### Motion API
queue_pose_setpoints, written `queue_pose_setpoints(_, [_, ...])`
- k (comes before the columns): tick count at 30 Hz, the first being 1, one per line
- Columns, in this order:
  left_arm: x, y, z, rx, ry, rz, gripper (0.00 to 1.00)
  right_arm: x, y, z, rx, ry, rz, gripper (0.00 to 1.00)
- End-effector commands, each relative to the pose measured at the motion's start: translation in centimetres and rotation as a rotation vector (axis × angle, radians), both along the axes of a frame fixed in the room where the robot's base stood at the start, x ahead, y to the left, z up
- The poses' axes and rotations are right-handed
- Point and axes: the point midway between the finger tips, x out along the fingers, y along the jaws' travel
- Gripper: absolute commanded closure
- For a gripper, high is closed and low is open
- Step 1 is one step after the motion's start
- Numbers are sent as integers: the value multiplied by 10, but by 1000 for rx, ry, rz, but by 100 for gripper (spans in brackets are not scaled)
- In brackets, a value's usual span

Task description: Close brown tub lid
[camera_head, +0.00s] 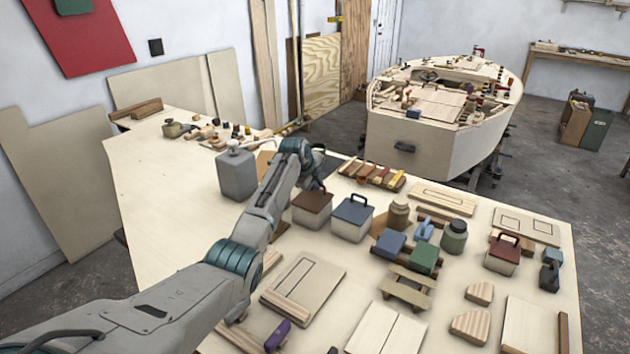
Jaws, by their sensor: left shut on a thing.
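The brown tub (309,217) is a pale box on the worktable, left of centre. Its brown lid (311,202) lies over the top; from here I cannot tell whether it is fully seated. My left arm comes in from the lower left and reaches down behind the tub. My left gripper (316,184) is at the lid's back edge, shut on what looks like the lid's handle. Its fingertips and the handle are mostly hidden by the arm and small in view. My right gripper is not in view.
A blue-lidded tub (351,219) stands close on the right, and a red-lidded tub (502,256) farther right. A grey canister (237,175) stands left of my wrist. Jars, blocks and boards crowd the right side; the worktable's left part (165,205) is clear.

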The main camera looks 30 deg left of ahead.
Motion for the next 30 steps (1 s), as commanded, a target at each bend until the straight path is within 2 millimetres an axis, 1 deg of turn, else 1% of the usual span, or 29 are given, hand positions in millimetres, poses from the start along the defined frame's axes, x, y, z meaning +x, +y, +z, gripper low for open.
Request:
queue_pose_setpoints(1, [7, 1, 12, 5, -36, 1, 100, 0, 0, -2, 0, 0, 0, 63])
queue_pose_setpoints(10, [7, 1, 5, 4, -37, 0, 100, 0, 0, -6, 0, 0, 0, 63])
queue_pose_setpoints(25, [7, -1, 3, 2, -37, -1, 100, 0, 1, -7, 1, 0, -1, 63])
queue_pose_setpoints(26, [7, -1, 3, 2, -37, -1, 90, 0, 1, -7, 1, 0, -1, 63])
queue_pose_setpoints(27, [7, -1, 3, 2, -38, -1, 82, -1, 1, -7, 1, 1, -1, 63])
queue_pose_setpoints(29, [7, -1, 3, 2, -37, -1, 70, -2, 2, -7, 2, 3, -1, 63])
queue_pose_setpoints(30, [7, -1, 2, 2, -36, 0, 70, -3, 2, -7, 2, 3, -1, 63])
